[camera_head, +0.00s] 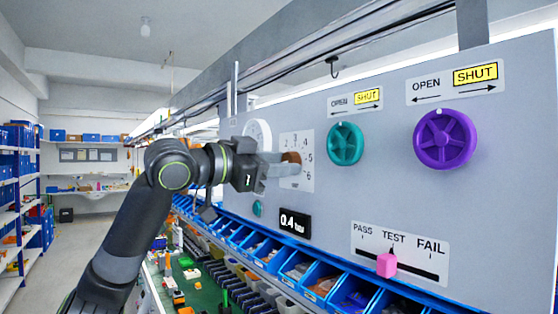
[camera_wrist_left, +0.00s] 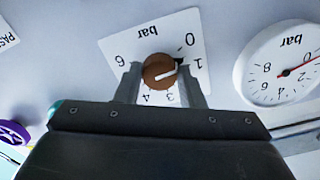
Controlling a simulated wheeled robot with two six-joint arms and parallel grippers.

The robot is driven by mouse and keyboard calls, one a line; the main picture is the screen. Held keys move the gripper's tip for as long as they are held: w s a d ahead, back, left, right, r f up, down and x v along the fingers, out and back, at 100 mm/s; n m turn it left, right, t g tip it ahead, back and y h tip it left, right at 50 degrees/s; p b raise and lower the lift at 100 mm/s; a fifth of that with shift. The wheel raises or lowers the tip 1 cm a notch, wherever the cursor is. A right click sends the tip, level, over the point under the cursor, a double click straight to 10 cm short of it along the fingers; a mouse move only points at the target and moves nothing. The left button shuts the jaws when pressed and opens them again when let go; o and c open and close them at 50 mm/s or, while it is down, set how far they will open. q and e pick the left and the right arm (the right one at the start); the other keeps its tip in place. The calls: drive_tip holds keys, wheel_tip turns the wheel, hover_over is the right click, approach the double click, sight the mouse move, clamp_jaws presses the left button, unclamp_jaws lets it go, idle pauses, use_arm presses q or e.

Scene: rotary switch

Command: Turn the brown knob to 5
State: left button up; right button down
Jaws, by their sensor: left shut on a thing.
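The brown knob (camera_head: 292,157) sits on a white scale plate (camera_head: 304,142) marked 0 to 6 on the grey panel. In the left wrist view the knob (camera_wrist_left: 158,72) appears upside down, with its white line pointing roughly toward the 1. My left gripper (camera_head: 287,166) is shut on the knob. In the wrist view its fingers (camera_wrist_left: 160,80) stand on both sides of the knob and cover parts of the scale; the 5 is hidden there.
A round bar gauge (camera_wrist_left: 283,66) is beside the plate. A display (camera_head: 294,222) below reads about 0.4. Teal (camera_head: 345,144) and purple (camera_head: 445,139) handwheels and a pink slider (camera_head: 387,264) are to the right. Blue bins (camera_head: 320,283) line the panel's foot.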

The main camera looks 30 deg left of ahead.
use_arm(q)
drive_tip(key=m, duration=1.2)
drive_tip(key=shift+r+m, duration=0.15)
drive_tip(key=shift+m, duration=0.25)
drive_tip(key=m, duration=0.4)
drive_tip(key=shift+m, duration=0.3)
drive_tip(key=m, duration=0.3)
drive_tip(key=shift+m, duration=0.3)
drive_tip(key=m, duration=0.4)
drive_tip(key=shift+m, duration=0.3)
drive_tip(key=shift+d+m, duration=0.1)
drive_tip(key=shift+m, duration=3.9)
